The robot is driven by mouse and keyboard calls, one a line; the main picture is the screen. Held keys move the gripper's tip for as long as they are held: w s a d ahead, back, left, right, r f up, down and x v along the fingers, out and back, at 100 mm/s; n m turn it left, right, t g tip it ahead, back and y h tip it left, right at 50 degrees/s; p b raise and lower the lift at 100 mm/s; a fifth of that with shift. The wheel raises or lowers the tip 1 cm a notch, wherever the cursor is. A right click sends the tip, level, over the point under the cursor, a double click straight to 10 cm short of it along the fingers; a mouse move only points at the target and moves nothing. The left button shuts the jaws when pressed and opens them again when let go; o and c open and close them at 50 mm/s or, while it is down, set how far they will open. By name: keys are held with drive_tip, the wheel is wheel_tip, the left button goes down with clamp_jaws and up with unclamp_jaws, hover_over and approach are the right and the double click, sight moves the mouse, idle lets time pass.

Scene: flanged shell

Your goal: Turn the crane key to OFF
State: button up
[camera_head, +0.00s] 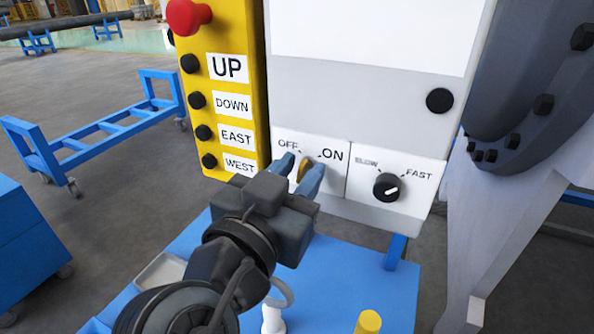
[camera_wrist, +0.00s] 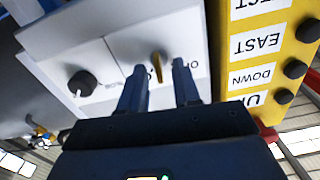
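The crane key (camera_head: 302,171) is a small yellow-gold key in the white panel under the OFF and ON labels (camera_head: 310,150). It also shows in the wrist view (camera_wrist: 157,67), upside down, between my fingers. My gripper (camera_head: 298,170) has its two blue fingers on either side of the key; it also shows in the wrist view (camera_wrist: 160,78). There is a gap on both sides of the key in the wrist view, so the fingers look open around it without gripping. My fingers partly hide the key in the head view, and I cannot tell clearly which mark it points to.
A speed knob (camera_head: 387,187) marked SLOW and FAST sits right of the key. A yellow button box (camera_head: 215,90) with a red emergency button (camera_head: 187,16) stands at the left. A blue table (camera_head: 345,285) lies below. A large grey flanged shell (camera_head: 520,70) is at the right.

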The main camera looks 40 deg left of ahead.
drive_tip(key=shift+c, duration=0.4)
clamp_jaws()
drive_tip(key=shift+n, duration=0.4)
drive_tip(key=shift+s+a+f+n+p, duration=0.15)
drive_tip(key=shift+n+p, duration=0.85)
drive_tip(key=shift+n, duration=1.3)
drive_tip(key=shift+w+a+r+n+p, duration=0.1)
drive_tip(key=shift+n+p, duration=0.85)
drive_tip(key=shift+n, duration=1.35)
drive_tip(key=shift+f, duration=0.1)
drive_tip(key=shift+o, duration=0.4)
unclamp_jaws()
